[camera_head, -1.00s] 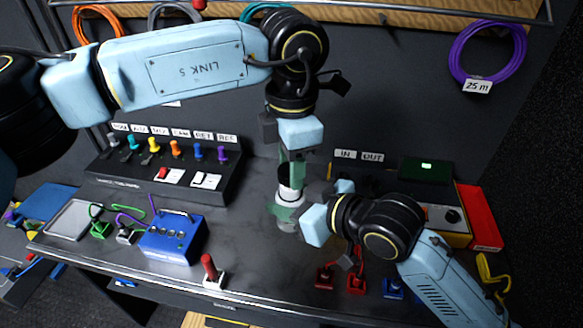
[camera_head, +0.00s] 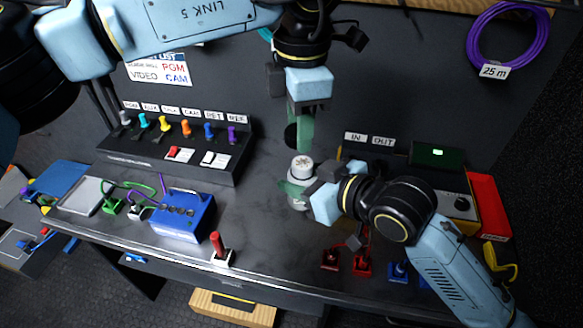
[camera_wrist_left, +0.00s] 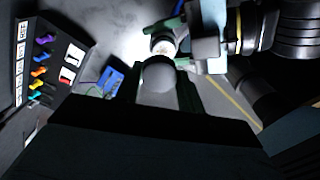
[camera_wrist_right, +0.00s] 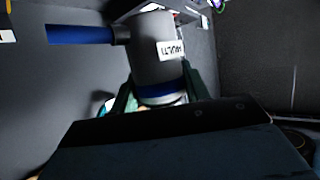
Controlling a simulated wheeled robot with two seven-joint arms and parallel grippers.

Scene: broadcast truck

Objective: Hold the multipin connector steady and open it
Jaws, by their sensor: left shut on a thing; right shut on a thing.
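The multipin connector (camera_head: 299,202) is a grey-white cylinder standing upright above the dark desk, its pale round top face exposed. My right gripper (camera_head: 298,190) is shut around its side. In the right wrist view the connector (camera_wrist_right: 153,55) is a grey cylinder with a "MULTI" label and a blue band near the fingers. My left gripper (camera_head: 300,134) is shut on a dark round cap (camera_head: 291,138), held above the connector and apart from it. In the left wrist view the cap (camera_wrist_left: 158,77) is between the fingers, with the connector's open face (camera_wrist_left: 163,46) beyond.
A sloped panel (camera_head: 165,160) with coloured plugs stands at the back left. A blue box (camera_head: 181,216) and a red-handled switch (camera_head: 218,250) sit at the front left. Small red and blue connectors (camera_head: 362,266) lie at the front right. A green-topped box (camera_head: 436,156) stands behind.

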